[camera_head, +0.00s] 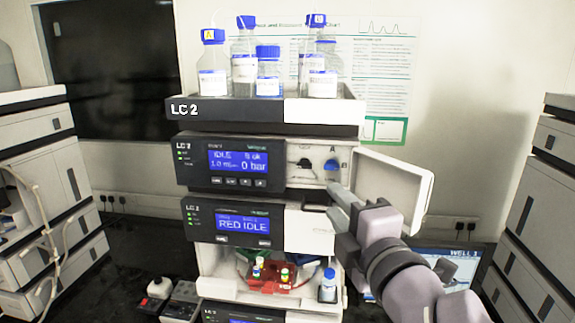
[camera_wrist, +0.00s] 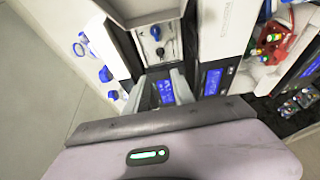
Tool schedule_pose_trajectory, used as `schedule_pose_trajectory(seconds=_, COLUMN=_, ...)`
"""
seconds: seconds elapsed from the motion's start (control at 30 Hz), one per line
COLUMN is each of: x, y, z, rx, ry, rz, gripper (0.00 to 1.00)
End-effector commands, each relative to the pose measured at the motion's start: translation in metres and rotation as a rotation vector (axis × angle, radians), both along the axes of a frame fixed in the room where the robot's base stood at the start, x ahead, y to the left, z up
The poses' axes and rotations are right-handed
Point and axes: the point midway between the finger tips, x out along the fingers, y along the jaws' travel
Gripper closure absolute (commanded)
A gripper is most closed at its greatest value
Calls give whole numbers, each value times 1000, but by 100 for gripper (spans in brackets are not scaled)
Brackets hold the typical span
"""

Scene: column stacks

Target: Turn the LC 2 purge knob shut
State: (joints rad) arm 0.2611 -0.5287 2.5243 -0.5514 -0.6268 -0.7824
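The LC 2 stack has a pump module (camera_head: 228,165) with a lit display reading IDLE and 0 bar. Its front door (camera_head: 392,190) is open to the right. The blue purge knob (camera_head: 331,165) sits in the bay behind the door, beside a small dark fitting (camera_head: 304,163). The knob also shows in the wrist view (camera_wrist: 156,33). Its pointing direction is too small to tell. My gripper (camera_head: 336,200) is below and in front of the knob, apart from it. In the wrist view my gripper (camera_wrist: 160,82) has its fingers spread with nothing between them.
Blue-capped bottles (camera_head: 268,72) stand in the tray on top of the stack. Below the pump, another module (camera_head: 243,225) reads RED IDLE. Other stacks stand left (camera_head: 45,190) and right (camera_head: 540,200).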

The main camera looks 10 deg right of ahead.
Motion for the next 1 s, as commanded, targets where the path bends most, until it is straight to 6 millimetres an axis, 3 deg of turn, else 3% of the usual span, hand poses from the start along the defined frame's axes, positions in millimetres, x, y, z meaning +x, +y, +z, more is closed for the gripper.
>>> schedule_pose_trajectory(seconds=0.3, x=94, y=8, z=-2, rx=8, ry=6, rz=-1, gripper=70)
schedule_pose_trajectory(seconds=0.5, x=139, y=11, z=-1, rx=8, ry=4, rz=-3, gripper=70)
schedule_pose_trajectory(seconds=0.7, x=156, y=12, z=-1, rx=8, ry=3, rz=-4, gripper=70)
schedule_pose_trajectory(seconds=0.97, x=158, y=12, z=-2, rx=9, ry=3, rz=-4, gripper=70)
schedule_pose_trajectory(seconds=1.0, x=158, y=12, z=-2, rx=9, ry=3, rz=-4, gripper=74)
